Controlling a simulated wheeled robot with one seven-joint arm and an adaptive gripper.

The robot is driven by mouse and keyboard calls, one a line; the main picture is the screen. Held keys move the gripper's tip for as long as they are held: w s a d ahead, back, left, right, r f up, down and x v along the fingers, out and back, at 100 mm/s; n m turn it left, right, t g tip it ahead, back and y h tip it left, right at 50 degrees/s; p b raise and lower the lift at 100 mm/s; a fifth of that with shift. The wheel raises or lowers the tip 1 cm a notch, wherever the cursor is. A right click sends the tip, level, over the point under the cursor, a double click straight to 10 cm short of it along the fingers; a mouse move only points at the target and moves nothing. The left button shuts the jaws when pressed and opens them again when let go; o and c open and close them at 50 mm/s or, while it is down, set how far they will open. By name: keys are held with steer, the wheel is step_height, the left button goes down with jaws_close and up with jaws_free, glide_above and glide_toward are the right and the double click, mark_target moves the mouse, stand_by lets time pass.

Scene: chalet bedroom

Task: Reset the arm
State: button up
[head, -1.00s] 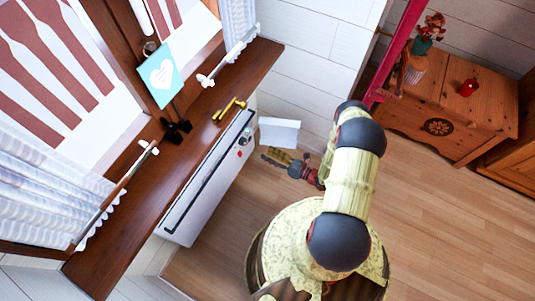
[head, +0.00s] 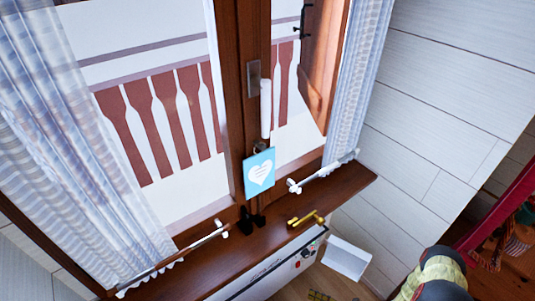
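My arm (head: 440,275) shows only in part, at the lower right corner of the head view. It has pale yellow and dark rounded joints. My gripper is not in this view, so its fingers and anything in them are hidden.
A wooden windowsill (head: 345,187) runs below the window, with a brass-coloured object (head: 306,218) on it. A blue card with a white heart (head: 259,173) hangs at the window frame. A white heater (head: 283,272) stands beneath the sill. A red post (head: 500,208) is at right.

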steer(key=s+d+r+n+g+h+p, duration=0.1)
steer(key=s+d+r+n+g+h, duration=0.2)
steer(key=r+n, duration=0.75)
steer(key=s+d+r+n+g+h+p, duration=0.15)
steer(key=r+n+g+h, duration=0.3)
steer(key=r, duration=1.05)
steer(key=s+d+r+n+g+h+p, duration=0.1)
steer(key=s+d+r+n+g+h, duration=0.2)
steer(key=r+n, duration=0.75)
steer(key=s+a+r+n+t+h+p, duration=0.1)
steer(key=a+r+t, duration=0.1)
steer(key=r, duration=0.8)
steer(key=s+a+r+n+t+h+p, duration=0.1)
steer(key=a+r+n+t, duration=0.1)
steer(key=r, duration=0.8)
steer(key=s+a+r+n+t+h+p, duration=0.1)
steer(key=r+t, duration=0.3)
steer(key=r, duration=0.6)
steer(key=shift+a+r+h, duration=0.2)
steer(key=shift+a+h, duration=0.35)
steer(key=shift+a, duration=0.1)
steer(key=shift+c, duration=1.2)
